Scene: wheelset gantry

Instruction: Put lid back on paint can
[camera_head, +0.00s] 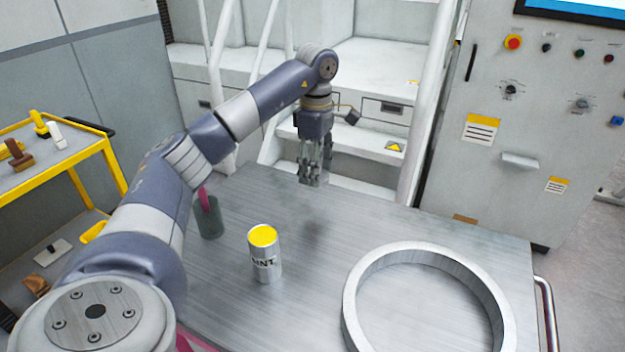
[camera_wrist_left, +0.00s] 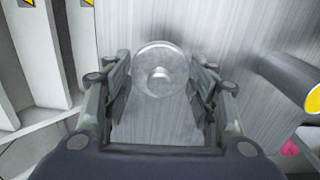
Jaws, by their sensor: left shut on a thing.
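The paint can (camera_head: 265,256) stands upright on the metal table, its top open and showing yellow paint. Part of it also shows at the right edge of the left wrist view (camera_wrist_left: 313,98). My left gripper (camera_head: 313,178) is above the table's far side, beyond the can and to its right. It is shut on the lid, a round grey disc (camera_wrist_left: 159,70) with a small knob in its middle, seen between the fingers in the left wrist view. The lid is apart from the can. My right gripper is not in view.
A large metal ring (camera_head: 352,310) lies on the table (camera_head: 225,318) at the right. A dark grey cup (camera_head: 209,222) with a pink item stands left of the can. A yellow cart (camera_head: 60,172) with tools is at the left. A control cabinet (camera_head: 450,190) and white steps (camera_head: 370,145) stand behind.

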